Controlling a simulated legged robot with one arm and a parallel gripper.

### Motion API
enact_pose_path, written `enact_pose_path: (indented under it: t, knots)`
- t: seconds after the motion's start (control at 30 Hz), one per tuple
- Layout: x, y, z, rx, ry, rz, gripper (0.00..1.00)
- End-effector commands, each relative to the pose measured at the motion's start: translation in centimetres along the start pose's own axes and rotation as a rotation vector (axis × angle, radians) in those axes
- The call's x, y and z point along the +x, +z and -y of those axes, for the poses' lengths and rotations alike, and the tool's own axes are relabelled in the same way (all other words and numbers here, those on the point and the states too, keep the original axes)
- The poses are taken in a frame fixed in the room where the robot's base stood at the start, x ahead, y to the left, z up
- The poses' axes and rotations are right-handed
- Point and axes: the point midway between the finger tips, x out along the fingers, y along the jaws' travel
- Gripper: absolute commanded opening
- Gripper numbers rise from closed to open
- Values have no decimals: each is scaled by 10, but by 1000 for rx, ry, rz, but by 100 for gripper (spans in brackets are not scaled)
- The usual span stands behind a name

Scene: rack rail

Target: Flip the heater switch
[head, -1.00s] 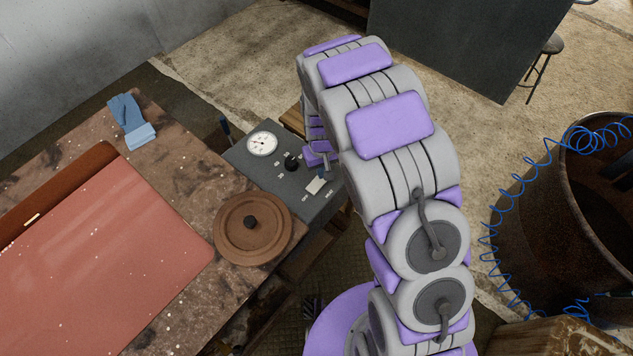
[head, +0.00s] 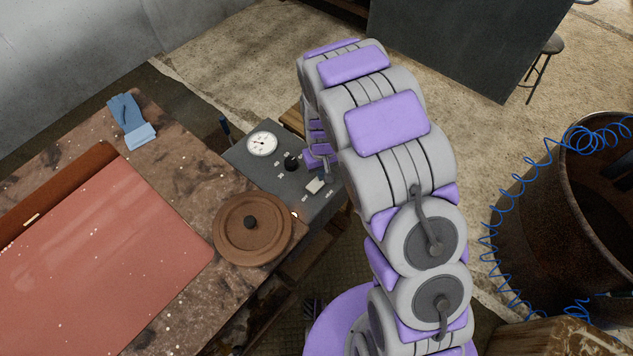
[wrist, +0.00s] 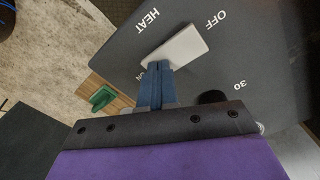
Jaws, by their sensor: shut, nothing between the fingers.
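The heater switch is a pale rocker (head: 315,186) on the dark grey control panel (head: 240,158) at the table's right end. In the wrist view the switch (wrist: 175,47) lies between the labels HEAT and OFF, with another label partly hidden by the fingers. My gripper (wrist: 157,68) is shut and empty, its blue fingertips at the near edge of the switch. I cannot tell whether they touch it. In the head view my arm partly hides the gripper, which is over the panel's right side.
A black knob (head: 291,162) and a round white gauge (head: 262,144) share the panel. A brown round lid (head: 252,229), a red sheet (head: 110,255) and a blue glove (head: 131,120) lie on the table. A rusty barrel (head: 560,225) with a blue coiled hose stands at right.

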Motion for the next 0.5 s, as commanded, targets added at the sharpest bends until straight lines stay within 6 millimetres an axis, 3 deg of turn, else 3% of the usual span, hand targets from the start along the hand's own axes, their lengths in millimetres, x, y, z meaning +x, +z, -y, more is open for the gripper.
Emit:
enact_pose_path:
  t: [0.5]
  knots:
    - [-32,0,0,1,0,-2,0]
